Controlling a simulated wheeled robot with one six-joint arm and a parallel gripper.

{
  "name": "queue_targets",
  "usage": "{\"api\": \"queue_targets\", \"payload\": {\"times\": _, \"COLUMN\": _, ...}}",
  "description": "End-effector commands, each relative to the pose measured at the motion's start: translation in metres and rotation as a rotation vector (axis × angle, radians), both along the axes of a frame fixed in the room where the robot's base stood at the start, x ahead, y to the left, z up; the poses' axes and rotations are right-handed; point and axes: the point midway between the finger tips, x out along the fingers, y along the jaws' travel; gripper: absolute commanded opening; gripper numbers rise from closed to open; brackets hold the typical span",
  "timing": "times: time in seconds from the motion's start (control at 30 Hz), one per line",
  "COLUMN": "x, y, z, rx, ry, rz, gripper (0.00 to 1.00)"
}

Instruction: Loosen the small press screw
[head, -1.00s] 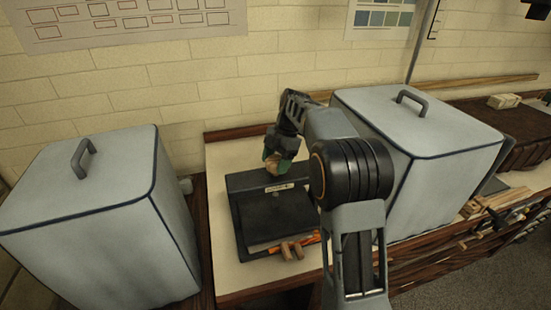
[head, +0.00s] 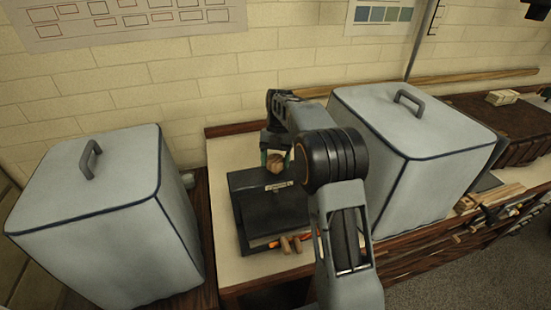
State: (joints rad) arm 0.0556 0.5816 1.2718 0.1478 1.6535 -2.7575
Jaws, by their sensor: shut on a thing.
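The small press (head: 252,214) is a dark box-like frame with a pale label on its crossbar, standing on the cream worktop. A round wooden knob, the top of the press screw (head: 288,174), sits above the crossbar. My gripper (head: 276,163) is over the press and shut on this knob, with a greenish finger at its left side. The screw's shaft is hidden behind the crossbar and the gripper.
Large pale-blue covered boxes with grey handles stand left (head: 95,220) and right (head: 400,150) of the press. Wooden pieces (head: 291,244) and an orange item lie at its front. A brick wall is behind. Bare worktop (head: 222,160) shows left of the press.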

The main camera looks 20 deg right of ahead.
Motion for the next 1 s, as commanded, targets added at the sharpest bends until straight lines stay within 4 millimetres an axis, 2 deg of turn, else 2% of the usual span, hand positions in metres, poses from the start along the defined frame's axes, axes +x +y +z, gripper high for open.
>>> {"api": "queue_targets", "payload": {"times": 0.6, "x": 0.0006, "y": 0.0005, "z": 0.0006, "rx": 0.0, "ry": -0.004, "rz": 0.034, "gripper": 0.39}}
{"api": "queue_targets", "payload": {"times": 0.63, "x": 0.0005, "y": 0.0005, "z": 0.0006, "rx": 0.0, "ry": -0.004, "rz": 0.034, "gripper": 0.66}}
{"api": "queue_targets", "payload": {"times": 0.87, "x": 0.0004, "y": 0.0003, "z": 0.0003, "rx": 0.0, "ry": -0.002, "rz": 0.033, "gripper": 0.88}}
{"api": "queue_targets", "payload": {"times": 1.0, "x": 0.0002, "y": 0.0001, "z": 0.0001, "rx": 0.0, "ry": -0.001, "rz": 0.033, "gripper": 0.89}}
